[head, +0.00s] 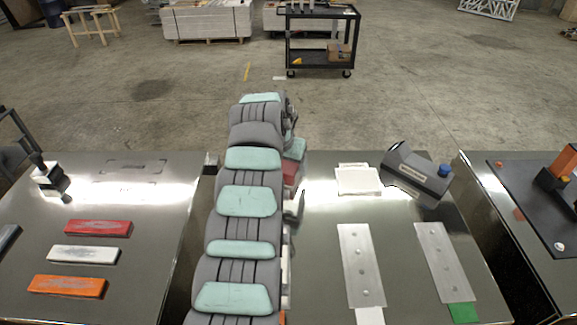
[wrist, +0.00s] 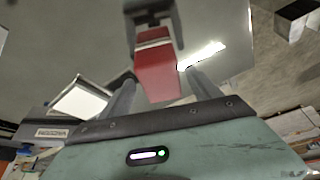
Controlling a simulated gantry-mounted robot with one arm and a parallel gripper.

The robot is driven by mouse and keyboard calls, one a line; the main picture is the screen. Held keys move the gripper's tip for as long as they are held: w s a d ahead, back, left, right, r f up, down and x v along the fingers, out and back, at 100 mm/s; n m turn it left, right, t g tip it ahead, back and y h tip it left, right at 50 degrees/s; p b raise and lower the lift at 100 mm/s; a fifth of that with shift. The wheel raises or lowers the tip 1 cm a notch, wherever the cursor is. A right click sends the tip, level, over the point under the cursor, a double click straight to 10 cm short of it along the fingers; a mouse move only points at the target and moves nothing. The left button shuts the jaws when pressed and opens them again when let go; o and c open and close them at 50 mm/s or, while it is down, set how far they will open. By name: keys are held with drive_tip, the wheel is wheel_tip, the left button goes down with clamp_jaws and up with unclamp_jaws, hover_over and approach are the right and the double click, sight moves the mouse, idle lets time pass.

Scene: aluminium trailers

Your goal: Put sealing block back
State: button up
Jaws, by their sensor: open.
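In the head view my arm hides most of the gripper. Red (head: 98,228), white (head: 83,254) and orange (head: 67,286) blocks lie in a column on the left table. I cannot tell which piece is the sealing block.
The right table holds a white square pad (head: 358,180), a dark grey labelled device (head: 418,172) with a blue knob, and two metal plates (head: 361,265) (head: 447,262). A small black-and-white stand (head: 49,178) is on the left table. A gap separates the tables.

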drive_tip(key=b+v, duration=0.1)
drive_tip(key=v, duration=1)
drive_tip(key=shift+r, duration=0.2)
drive_tip(key=shift+s+a, duration=0.1)
drive_tip(key=shift+s, duration=0.05)
